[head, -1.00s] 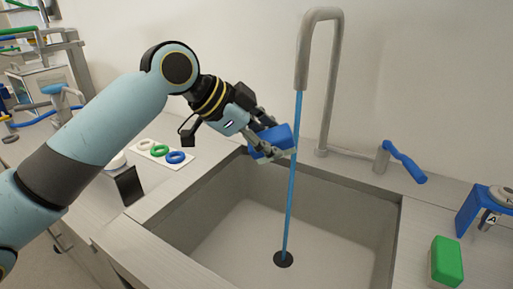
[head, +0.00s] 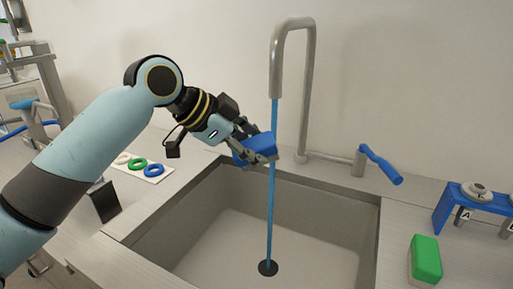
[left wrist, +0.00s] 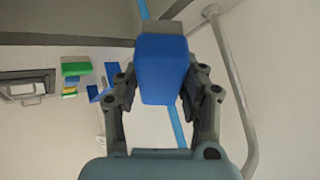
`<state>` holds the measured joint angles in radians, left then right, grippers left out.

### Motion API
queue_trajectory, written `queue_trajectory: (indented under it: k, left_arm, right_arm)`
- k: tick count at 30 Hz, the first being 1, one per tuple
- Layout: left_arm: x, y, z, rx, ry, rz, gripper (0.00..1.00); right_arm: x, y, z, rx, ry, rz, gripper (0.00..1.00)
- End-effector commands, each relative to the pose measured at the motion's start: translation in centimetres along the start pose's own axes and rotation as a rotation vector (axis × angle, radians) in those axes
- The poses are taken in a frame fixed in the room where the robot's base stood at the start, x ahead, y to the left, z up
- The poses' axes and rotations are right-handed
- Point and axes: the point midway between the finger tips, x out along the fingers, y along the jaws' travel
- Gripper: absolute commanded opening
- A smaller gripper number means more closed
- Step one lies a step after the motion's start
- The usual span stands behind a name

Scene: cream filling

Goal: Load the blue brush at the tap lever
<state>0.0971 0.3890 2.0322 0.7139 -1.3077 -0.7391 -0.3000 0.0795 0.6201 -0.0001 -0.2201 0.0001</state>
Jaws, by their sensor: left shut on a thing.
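My left gripper (head: 243,147) is shut on the blue brush (head: 262,145), a blue block with a grey part at its end. It holds the brush above the sink's back left area. In the left wrist view the brush (left wrist: 163,68) sits between both fingers (left wrist: 162,95). A blue water stream (head: 270,200) runs from the tap spout (head: 276,70) down to the drain. The brush overlaps the stream in the head view; I cannot tell whether they touch. The tap lever (head: 382,165) is blue and stands right of the spout. My right gripper is not in view.
The sink (head: 205,225) opens below the gripper. A green block (head: 425,260) lies on the right counter, near a blue stand (head: 480,196) with labelled parts. A white card (head: 125,168) with coloured rings lies on the left counter.

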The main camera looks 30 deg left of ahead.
Motion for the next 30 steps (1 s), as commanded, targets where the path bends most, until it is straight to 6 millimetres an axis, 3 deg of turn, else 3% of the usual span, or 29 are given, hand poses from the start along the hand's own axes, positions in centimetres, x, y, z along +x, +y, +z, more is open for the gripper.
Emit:
queue_trajectory:
  k: [21,30]
  left_arm:
    - [-4.6,3.6,2.9,0.000,-0.004,0.002,0.10]
    - [-5.2,4.2,3.4,0.001,0.000,0.001,0.10]
  right_arm:
    - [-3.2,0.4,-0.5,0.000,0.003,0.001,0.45]
    - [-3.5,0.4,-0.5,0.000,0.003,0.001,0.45]
